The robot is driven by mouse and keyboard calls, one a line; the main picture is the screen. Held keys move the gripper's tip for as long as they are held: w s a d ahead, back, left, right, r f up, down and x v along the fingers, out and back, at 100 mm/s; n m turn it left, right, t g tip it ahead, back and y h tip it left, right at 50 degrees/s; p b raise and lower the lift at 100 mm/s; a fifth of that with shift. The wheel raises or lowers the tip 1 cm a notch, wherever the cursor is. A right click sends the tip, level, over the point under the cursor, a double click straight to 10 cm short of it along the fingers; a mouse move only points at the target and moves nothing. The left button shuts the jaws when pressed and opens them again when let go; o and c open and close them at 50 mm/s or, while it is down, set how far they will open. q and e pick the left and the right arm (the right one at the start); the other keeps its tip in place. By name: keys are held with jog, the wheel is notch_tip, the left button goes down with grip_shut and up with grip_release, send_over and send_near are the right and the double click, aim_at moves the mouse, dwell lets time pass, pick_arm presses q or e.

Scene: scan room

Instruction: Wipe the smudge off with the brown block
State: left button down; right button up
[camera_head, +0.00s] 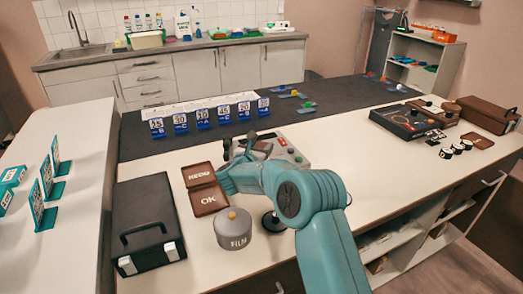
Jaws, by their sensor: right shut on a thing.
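My right arm comes in from the lower right, and its teal gripper (226,180) is low over the white table, just right of the two brown panels. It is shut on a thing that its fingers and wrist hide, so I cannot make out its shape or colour. I cannot pick out the brown block or the smudge anywhere in this view. My left gripper is not in view.
Brown panels marked REDO (198,175) and OK (208,199) lie left of the gripper. A grey FILM canister (233,235) stands in front. A black case (146,222) is at left, a button console (290,152) behind. Several blue number cards line the dark mat (290,118).

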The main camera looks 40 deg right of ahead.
aim_at(261, 147)
jog(key=shift+r, duration=0.6)
jog(key=shift+s+r+p, duration=0.15)
jog(key=shift+r+p, duration=0.45)
jog(key=shift+r, duration=0.3)
jog(key=shift+r+p, duration=0.4)
jog(key=shift+r, duration=0.25)
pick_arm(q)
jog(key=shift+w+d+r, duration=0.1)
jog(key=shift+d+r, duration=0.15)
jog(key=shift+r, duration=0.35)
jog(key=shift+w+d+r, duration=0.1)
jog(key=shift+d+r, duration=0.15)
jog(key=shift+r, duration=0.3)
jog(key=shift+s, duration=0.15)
